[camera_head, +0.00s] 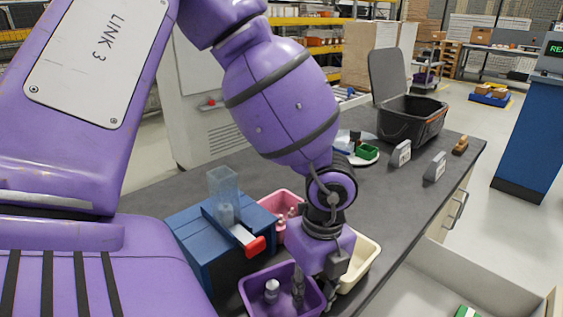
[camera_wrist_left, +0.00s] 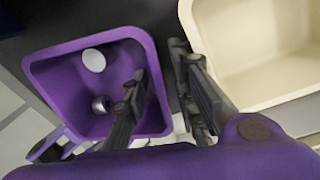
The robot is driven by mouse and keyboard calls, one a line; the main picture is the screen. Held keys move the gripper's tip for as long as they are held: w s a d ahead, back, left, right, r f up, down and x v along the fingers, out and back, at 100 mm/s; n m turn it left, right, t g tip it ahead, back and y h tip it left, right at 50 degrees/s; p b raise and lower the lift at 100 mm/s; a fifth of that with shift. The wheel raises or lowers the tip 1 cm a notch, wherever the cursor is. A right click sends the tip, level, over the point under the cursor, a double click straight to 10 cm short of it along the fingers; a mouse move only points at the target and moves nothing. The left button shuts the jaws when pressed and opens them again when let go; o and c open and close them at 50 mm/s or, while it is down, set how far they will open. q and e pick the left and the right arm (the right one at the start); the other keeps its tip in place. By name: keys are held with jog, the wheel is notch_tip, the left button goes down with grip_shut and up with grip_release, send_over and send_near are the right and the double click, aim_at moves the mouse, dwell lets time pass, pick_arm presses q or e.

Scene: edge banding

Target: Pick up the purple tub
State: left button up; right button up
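The purple tub (camera_head: 255,282) stands at the near edge of the bench, below my left arm. It holds a small pale cylinder (camera_head: 271,288), and the left wrist view shows a white round top (camera_wrist_left: 94,60) and a grey ring-shaped part (camera_wrist_left: 102,104) inside it. My left gripper (camera_head: 306,285) points down at the tub's right wall. In the left wrist view the left gripper (camera_wrist_left: 160,62) is open. One finger is inside the purple tub (camera_wrist_left: 60,78) and the other is outside, with the wall between them. My right gripper is in neither view.
A cream tub (camera_wrist_left: 262,60) stands close on the right, with a narrow gap to the purple one. A pink tub (camera_head: 286,199) is behind. A blue box (camera_head: 195,240) with a clear tube and red-ended part stands left. A black crate (camera_head: 412,122) is farther back.

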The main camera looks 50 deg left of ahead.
pick_arm(q)
jog(key=c, duration=0.6)
grip_shut()
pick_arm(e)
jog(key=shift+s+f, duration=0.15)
pick_arm(q)
jog(key=shift+r, duration=0.1)
